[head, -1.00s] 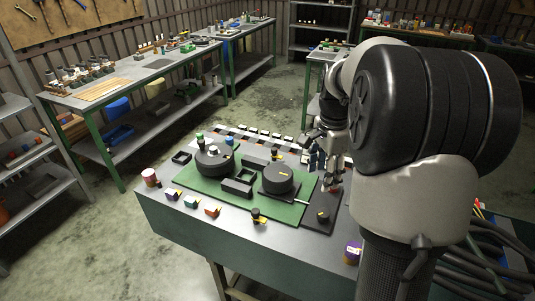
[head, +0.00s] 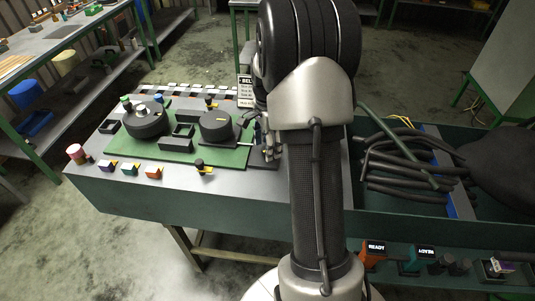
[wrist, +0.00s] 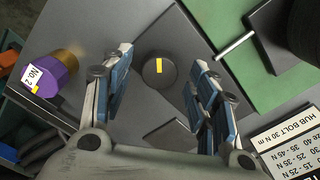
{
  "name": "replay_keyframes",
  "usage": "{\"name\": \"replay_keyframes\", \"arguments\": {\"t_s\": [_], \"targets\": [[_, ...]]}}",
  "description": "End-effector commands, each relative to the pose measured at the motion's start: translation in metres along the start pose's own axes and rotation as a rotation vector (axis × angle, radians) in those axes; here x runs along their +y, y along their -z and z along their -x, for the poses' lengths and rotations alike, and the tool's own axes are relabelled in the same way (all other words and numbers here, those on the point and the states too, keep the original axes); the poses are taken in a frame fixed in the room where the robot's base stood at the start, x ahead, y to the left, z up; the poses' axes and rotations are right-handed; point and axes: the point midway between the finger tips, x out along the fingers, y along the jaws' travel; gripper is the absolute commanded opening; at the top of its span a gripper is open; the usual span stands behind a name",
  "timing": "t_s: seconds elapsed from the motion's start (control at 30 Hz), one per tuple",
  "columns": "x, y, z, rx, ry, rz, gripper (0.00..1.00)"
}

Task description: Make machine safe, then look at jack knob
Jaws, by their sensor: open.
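A round dark knob (wrist: 152,76) with a yellow mark sits on a dark plate (wrist: 172,38) in the wrist view. Its yellow mark runs nearly upright in that picture. No label shows whether it is the jack knob. My gripper (wrist: 160,60) is open and empty, with one blue-grey finger on each side of the knob in the picture; I cannot tell the height gap. In the head view my gripper (head: 268,140) is over the right end of the machine's green board (head: 225,155), and my arm hides part of the plate. The board carries two round dark drums (head: 146,122) (head: 216,128).
A purple part (wrist: 50,78) marked "NO. 2" stands left of the plate in the wrist view. A printed sign (wrist: 292,140) listing hub bolt values is at lower right. Small black knobs with yellow marks (head: 203,165) stand by the board. A bin of dark hoses (head: 405,165) lies right.

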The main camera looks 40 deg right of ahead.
Motion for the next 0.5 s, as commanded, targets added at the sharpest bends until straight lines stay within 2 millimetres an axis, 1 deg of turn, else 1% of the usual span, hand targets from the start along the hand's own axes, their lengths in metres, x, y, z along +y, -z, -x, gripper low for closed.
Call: {"name": "replay_keyframes", "arguments": {"t_s": [0.03, 0.2, 0.5], "targets": [[0.001, 0.0, -0.01, -0.001, -0.003, 0.0, 0.54], [0.0, 0.0, -0.024, 0.0, -0.001, 0.0, 0.54], [0.0, 0.0, -0.027, 0.0, 0.0, 0.0, 0.54]]}}
